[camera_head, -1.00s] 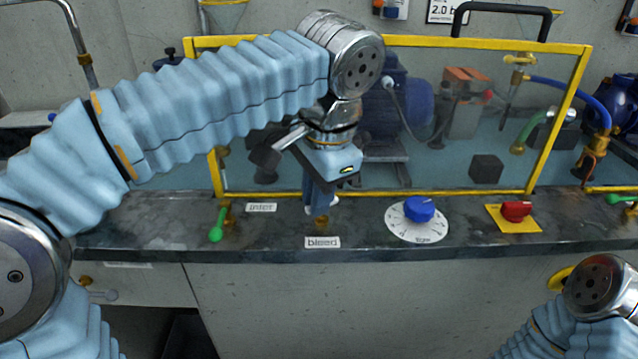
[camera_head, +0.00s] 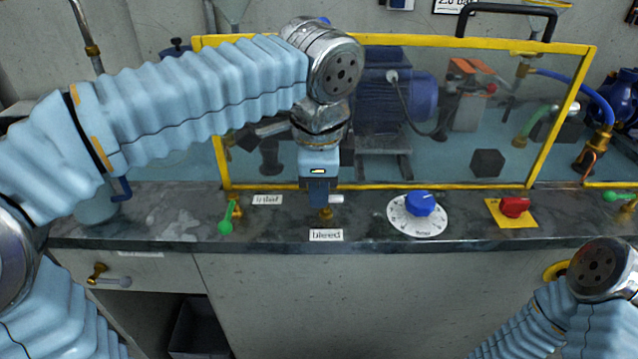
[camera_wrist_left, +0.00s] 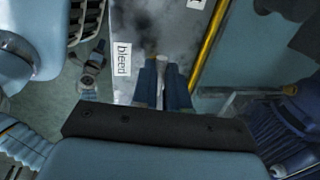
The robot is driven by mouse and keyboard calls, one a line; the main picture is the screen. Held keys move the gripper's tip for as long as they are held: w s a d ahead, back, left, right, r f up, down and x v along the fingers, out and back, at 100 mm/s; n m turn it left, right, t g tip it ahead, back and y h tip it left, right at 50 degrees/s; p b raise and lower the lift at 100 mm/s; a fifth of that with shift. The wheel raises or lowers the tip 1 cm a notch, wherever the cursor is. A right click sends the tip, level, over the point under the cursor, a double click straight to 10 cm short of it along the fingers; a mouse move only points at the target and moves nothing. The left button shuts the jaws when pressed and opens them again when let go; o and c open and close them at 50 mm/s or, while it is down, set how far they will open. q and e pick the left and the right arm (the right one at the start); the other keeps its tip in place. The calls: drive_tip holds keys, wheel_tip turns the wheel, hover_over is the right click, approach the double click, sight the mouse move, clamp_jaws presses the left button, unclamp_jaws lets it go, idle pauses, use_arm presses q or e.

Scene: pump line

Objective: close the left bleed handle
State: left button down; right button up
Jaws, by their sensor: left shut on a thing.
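The left bleed handle is a small white lever (camera_head: 337,198) on a brass valve (camera_head: 326,214), behind the "bleed" label (camera_head: 326,235) on the dark counter. In the head view its white end sticks out to the right of my fingers. My left gripper (camera_head: 319,197) points down at it and is shut on it. In the left wrist view the pale handle (camera_wrist_left: 160,94) lies between the two blue fingers (camera_wrist_left: 163,86). The fingers hide much of the handle. My right forearm shows at the lower right, but its gripper is out of view.
A yellow-framed clear guard (camera_head: 460,187) stands close behind the valve. To the left is a green inlet handle (camera_head: 226,218). To the right are a blue dial (camera_head: 420,204) and a red knob (camera_head: 515,207) on a yellow plate. The counter between valve and dial is clear.

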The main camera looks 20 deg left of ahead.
idle(0.3)
use_arm(q)
drive_tip(key=c, duration=1.1)
unclamp_jaws()
drive_tip(key=shift+c, duration=0.2)
drive_tip(key=shift+r, duration=0.15)
wheel_tip(320, 180, up, 13)
drive_tip(key=s, duration=0.2)
drive_tip(key=shift+s+d+r+p, duration=0.15)
drive_tip(key=shift+s+d+p, duration=0.15)
drive_tip(key=shift+d+p, duration=0.15)
